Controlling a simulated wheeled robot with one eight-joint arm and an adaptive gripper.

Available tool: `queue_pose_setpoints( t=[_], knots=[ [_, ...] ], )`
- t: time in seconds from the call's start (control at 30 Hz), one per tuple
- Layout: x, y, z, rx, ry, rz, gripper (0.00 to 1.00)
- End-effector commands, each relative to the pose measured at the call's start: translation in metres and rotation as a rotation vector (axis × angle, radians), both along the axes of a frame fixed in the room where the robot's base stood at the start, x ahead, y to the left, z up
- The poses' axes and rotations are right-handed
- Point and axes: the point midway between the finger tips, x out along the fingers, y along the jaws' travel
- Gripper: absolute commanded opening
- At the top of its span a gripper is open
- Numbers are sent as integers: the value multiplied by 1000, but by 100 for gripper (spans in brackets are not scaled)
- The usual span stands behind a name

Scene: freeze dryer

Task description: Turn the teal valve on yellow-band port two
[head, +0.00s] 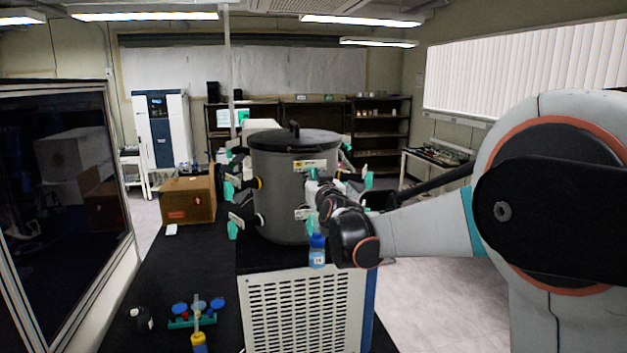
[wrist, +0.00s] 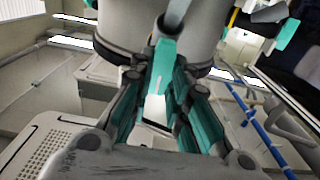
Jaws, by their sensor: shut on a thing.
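The grey freeze-dryer drum (head: 275,205) has a black lid and ports with teal valves around its side. My gripper (wrist: 165,95) has its teal-padded fingers around a teal valve handle (wrist: 162,62) below a grey port, and is shut on it. In the head view my gripper is at the drum's front right, largely hidden by my wrist. One yellow band (head: 258,183) shows on a port at the drum's left; a yellow band (wrist: 233,17) also shows beside another port in the wrist view. I cannot tell the band colour of the gripped valve's port.
Other teal valves (head: 233,228) stick out at the left. A cardboard box (head: 188,198) and a rack of blue- and red-capped vials (head: 196,318) stand on the black bench.

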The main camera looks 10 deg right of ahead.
Motion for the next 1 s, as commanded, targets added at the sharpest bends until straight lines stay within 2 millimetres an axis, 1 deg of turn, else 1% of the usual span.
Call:
queue_pose_setpoints(
  t=[0.17, 0.37, 0.57, 1.0],
  knots=[
    [0, 0, 0, 26, 0, 0, 0],
    [0, 0, -1, 118, 0, 0, 0],
    [0, -1, -2, 279, 0, -1, 0],
    [0, -2, -2, 693, 0, -3, 0]
  ],
)
